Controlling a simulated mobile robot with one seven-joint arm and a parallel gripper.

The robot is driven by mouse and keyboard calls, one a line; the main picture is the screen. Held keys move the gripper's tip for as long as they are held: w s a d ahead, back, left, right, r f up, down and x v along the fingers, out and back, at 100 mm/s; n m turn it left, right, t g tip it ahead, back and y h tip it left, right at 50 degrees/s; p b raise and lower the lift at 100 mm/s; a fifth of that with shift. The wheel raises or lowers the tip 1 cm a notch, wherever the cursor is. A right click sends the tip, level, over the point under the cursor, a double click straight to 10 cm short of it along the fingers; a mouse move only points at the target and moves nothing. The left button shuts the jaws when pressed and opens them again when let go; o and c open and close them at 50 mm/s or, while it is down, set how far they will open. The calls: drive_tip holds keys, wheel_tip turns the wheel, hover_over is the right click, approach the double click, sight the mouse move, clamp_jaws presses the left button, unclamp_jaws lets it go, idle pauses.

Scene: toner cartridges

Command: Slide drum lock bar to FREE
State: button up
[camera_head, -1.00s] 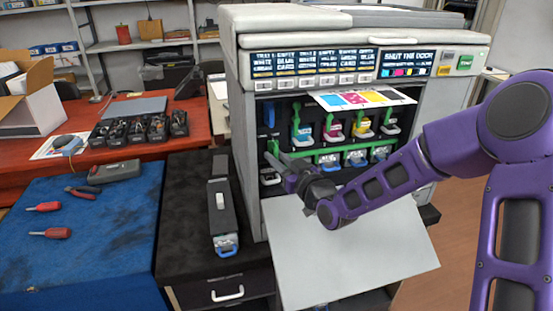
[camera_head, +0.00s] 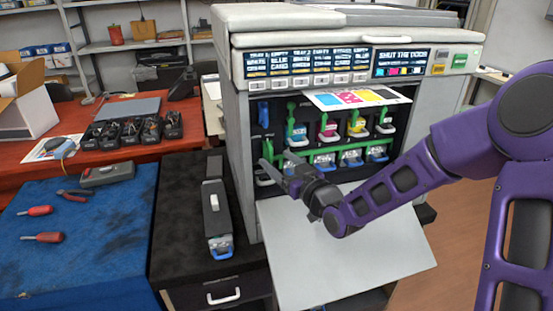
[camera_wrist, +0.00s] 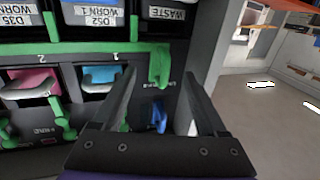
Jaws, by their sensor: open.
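The green drum lock bar (camera_head: 350,156) runs across the open printer bay, below the coloured toner cartridges. Its upright green end tab (camera_head: 267,149) is at the left end; in the wrist view the tab (camera_wrist: 160,65) shows between my fingertips, with the bar (camera_wrist: 88,50) running left from it. My gripper (camera_head: 273,168) is open in front of the bar's left end. In the wrist view my gripper (camera_wrist: 155,75) has fingers on both sides of the tab. I cannot tell whether either finger touches it. The FREE marking is not readable.
The lowered white printer door (camera_head: 345,245) lies under my arm. A grey cartridge-like unit (camera_head: 216,215) lies on the black cabinet at left.

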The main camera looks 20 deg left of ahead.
drive_tip(key=shift+v, duration=2)
